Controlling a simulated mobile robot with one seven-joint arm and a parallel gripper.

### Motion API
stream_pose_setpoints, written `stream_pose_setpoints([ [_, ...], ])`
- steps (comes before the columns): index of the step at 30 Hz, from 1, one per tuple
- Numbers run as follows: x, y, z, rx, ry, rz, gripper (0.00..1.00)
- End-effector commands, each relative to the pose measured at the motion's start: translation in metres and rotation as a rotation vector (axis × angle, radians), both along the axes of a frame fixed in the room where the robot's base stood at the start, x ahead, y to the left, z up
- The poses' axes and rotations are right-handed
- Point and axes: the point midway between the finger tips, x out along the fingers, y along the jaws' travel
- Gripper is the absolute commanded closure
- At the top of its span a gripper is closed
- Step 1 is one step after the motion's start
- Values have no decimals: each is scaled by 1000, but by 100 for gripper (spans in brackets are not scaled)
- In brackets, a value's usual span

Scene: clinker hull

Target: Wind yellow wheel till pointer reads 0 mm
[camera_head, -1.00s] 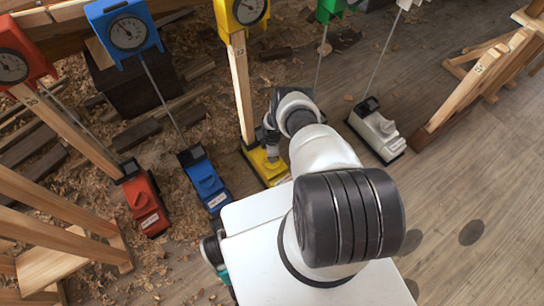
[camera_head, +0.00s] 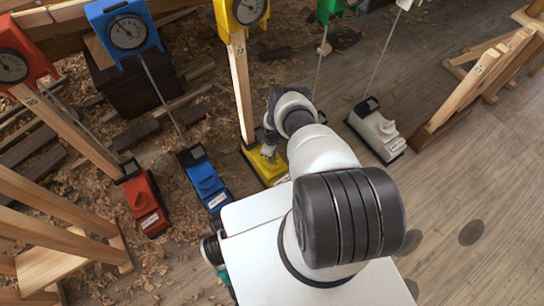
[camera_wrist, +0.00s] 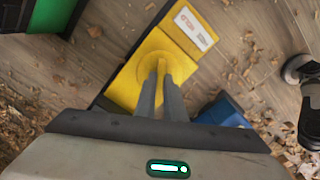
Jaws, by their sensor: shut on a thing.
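The yellow wheel (camera_wrist: 157,60) sits on top of the yellow jack box (camera_wrist: 190,55), seen from above in the wrist view. My gripper (camera_wrist: 161,70) has its two dark fingers close together on the wheel's raised yellow grip, which is mostly hidden between them. In the head view, the yellow jack box (camera_head: 278,181) is on the floor at the foot of a wooden post, partly hidden by my arm. My gripper (camera_head: 267,150) is down on it. The yellow dial (camera_head: 249,10) tops the post; its pointer is too small to read surely.
A blue jack box (camera_head: 207,185) and a red one (camera_head: 145,203) stand to the left, each below a matching dial. A white box (camera_head: 378,133) stands to the right. Wooden trestles flank both sides. Open floor lies at lower right.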

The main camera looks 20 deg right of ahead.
Motion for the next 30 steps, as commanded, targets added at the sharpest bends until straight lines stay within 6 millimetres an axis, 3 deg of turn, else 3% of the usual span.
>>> stream_pose_setpoints([
  [9,-1,-1,0,-1,1,-1,100],
  [10,-1,-1,0,-1,1,-1,86],
  [13,-1,-1,0,-1,1,0,72],
  [23,0,0,4,0,0,1,72],
  [30,1,-1,46,-1,-1,1,72],
])
